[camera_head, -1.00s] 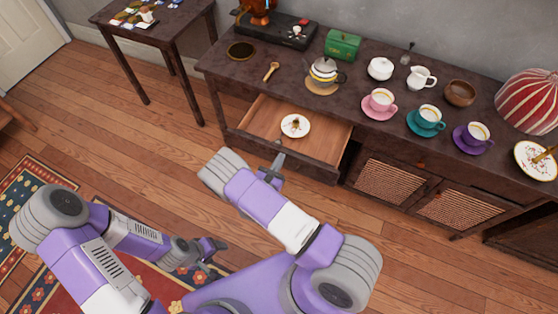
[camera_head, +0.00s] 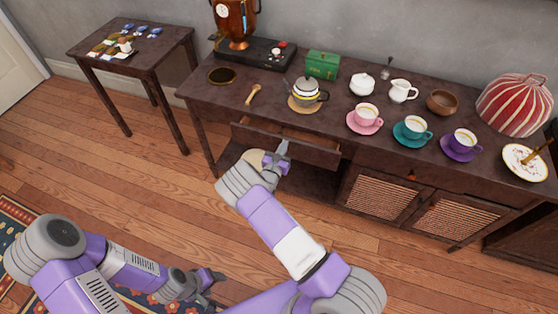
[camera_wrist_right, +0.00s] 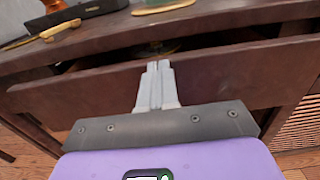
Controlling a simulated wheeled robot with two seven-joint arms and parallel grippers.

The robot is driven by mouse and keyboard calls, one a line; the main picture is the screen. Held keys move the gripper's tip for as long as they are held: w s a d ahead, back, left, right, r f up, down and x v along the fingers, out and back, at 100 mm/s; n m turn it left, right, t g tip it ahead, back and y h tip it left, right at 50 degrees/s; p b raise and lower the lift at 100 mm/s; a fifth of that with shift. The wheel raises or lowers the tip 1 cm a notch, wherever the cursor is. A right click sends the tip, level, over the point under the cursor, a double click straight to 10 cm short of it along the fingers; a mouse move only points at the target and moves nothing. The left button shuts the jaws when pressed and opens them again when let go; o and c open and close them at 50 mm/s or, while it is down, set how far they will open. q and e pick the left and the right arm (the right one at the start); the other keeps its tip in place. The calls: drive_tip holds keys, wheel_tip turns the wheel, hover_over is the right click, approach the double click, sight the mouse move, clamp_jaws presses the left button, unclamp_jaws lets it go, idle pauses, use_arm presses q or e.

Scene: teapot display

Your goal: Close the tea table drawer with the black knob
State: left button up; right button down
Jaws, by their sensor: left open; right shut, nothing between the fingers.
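The black knob cannot be made out; my right gripper covers part of the front. My left gripper (camera_head: 214,281) is open and empty, low over the floor, away from the table.
The dark tea table (camera_head: 225,97) holds a teapot (camera_head: 307,92), a green box (camera_head: 322,64), several cups, a bowl (camera_head: 442,102) and a striped red dome (camera_head: 514,103). A small side table (camera_head: 152,52) stands at the left. Floor between the tables is clear.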

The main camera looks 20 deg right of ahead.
drive_tip(key=shift+x, duration=1.2)
